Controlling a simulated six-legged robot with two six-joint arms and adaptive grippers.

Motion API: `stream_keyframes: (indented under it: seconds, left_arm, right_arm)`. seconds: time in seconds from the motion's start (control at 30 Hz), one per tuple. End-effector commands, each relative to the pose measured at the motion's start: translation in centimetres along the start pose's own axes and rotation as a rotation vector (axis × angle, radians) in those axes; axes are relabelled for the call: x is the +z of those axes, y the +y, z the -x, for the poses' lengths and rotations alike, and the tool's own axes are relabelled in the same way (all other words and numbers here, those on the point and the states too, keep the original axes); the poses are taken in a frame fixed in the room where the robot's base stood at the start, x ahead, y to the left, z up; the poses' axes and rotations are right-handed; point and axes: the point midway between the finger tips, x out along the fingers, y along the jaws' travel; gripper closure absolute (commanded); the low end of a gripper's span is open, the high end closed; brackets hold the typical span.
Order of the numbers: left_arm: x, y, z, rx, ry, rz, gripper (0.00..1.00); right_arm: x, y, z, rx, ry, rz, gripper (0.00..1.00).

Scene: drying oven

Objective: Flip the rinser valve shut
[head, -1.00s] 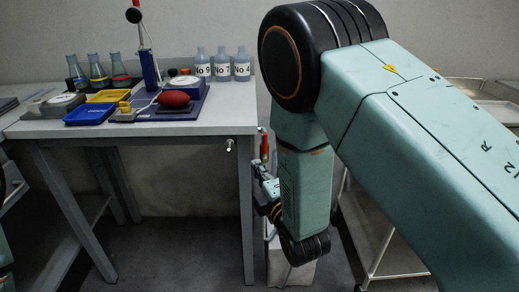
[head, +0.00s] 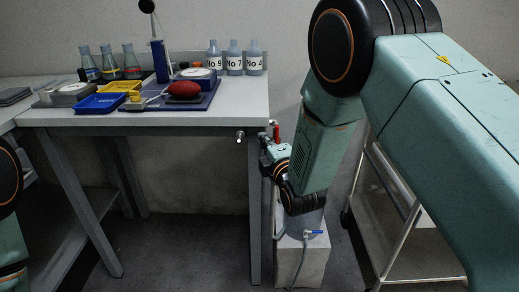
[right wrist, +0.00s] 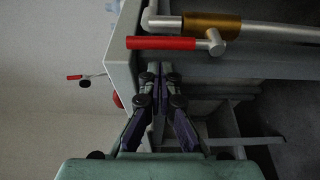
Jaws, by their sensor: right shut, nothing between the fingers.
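A valve with a long red lever (right wrist: 165,43) and a brass body (right wrist: 212,23) sits on a grey pipe at the top of the right wrist view. The lever lies parallel to the pipe. In the head view the red lever (head: 276,131) shows small beside the table's right end, just above my right gripper (head: 266,140). In the right wrist view my right gripper (right wrist: 158,75) is shut and empty, its fingertips below the lever and apart from it in the picture. My left gripper is out of view.
The table (head: 200,119) carries flasks, bottles, trays and a red oval object (head: 184,89). A pale box (head: 303,260) with a blue-handled tap (head: 314,232) stands on the floor below my right arm. A metal cart (head: 400,240) stands at right.

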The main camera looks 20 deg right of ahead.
Motion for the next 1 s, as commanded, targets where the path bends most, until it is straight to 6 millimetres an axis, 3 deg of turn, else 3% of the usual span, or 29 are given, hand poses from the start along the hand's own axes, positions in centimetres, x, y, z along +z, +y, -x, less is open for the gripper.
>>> stream_keyframes:
  seconds: [0.23, 1.0]
  left_arm:
    - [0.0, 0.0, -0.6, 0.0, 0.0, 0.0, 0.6]
    - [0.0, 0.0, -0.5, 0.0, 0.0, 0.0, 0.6]
  right_arm:
    - [1.6, 0.0, 0.6, 0.001, -0.001, 0.0, 1.0]
    - [2.0, 0.1, 0.7, 0.022, 0.0, -0.06, 1.0]
